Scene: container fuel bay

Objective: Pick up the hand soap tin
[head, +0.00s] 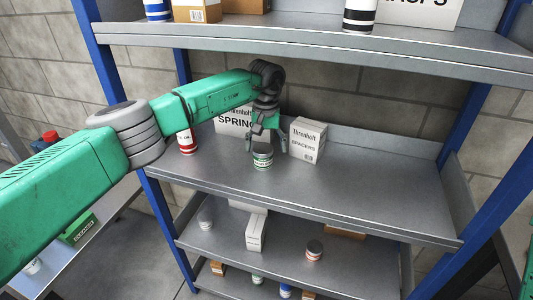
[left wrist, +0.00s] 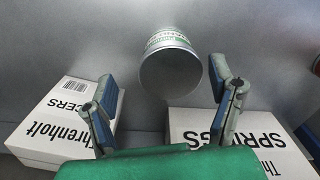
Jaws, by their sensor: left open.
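The hand soap tin (head: 262,158) is a small round tin with a grey lid and a green and white label. It stands upright on the middle shelf (head: 350,190). In the left wrist view the tin (left wrist: 170,70) shows from its lid side, with part of the label visible. My left gripper (head: 265,143) is above and around the tin's top, pointing down. In the left wrist view its fingers (left wrist: 163,80) are spread, with the lid between the tips and a gap on each side. I cannot tell how deep the tin sits between them. My right gripper is out of view.
A SPACERS box (head: 307,140) stands close right of the gripper, and a SPRINGS box (head: 233,121) behind it. A red and white tin (head: 187,143) is to the left. The upper shelf (head: 330,50) overhangs behind. The middle shelf's right part is clear.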

